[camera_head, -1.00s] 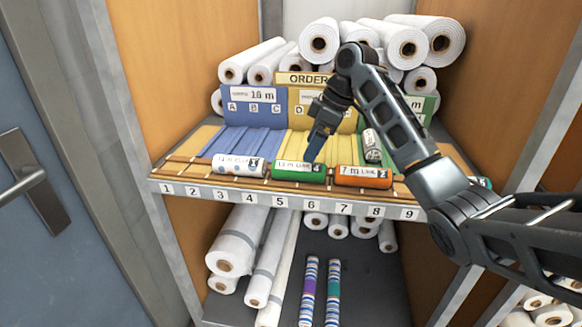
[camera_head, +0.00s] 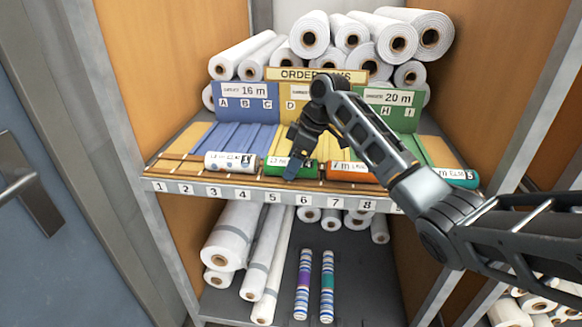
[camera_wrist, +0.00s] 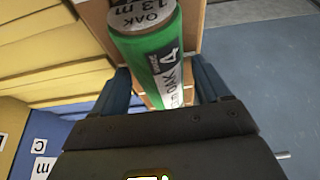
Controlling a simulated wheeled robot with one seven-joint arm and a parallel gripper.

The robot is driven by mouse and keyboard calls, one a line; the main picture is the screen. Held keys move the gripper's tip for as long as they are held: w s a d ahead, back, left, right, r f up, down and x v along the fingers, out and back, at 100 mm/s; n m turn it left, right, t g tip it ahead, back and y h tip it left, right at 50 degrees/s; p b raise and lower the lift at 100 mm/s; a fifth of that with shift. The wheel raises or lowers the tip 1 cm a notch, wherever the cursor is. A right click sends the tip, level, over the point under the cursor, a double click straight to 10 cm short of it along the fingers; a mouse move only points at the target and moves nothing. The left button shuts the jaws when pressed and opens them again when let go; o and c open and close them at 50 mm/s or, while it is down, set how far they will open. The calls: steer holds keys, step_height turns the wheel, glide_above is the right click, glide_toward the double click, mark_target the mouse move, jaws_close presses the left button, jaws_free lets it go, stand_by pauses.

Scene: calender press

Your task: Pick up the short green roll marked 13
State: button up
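The short green roll (camera_head: 309,168) lies on the front ledge of the upper shelf, between a white roll and an orange roll. In the wrist view my gripper (camera_wrist: 163,85) is open, with one blue finger on each side of the roll's near end. A gap shows beside the roll, so the fingers do not appear closed on it.
A white spotted roll (camera_head: 229,161) lies left of the green roll, and an orange roll (camera_head: 349,173) lies right. A teal roll (camera_head: 459,178) is further right. Order boards (camera_head: 248,103) stand behind. Large white rolls (camera_head: 351,34) are stacked at the back. Cabinet walls (camera_head: 170,63) bound the sides.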

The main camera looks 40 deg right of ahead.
steer(key=c, duration=1)
steer(key=shift+o, duration=0.2)
steer(key=shift+r, duration=0.1)
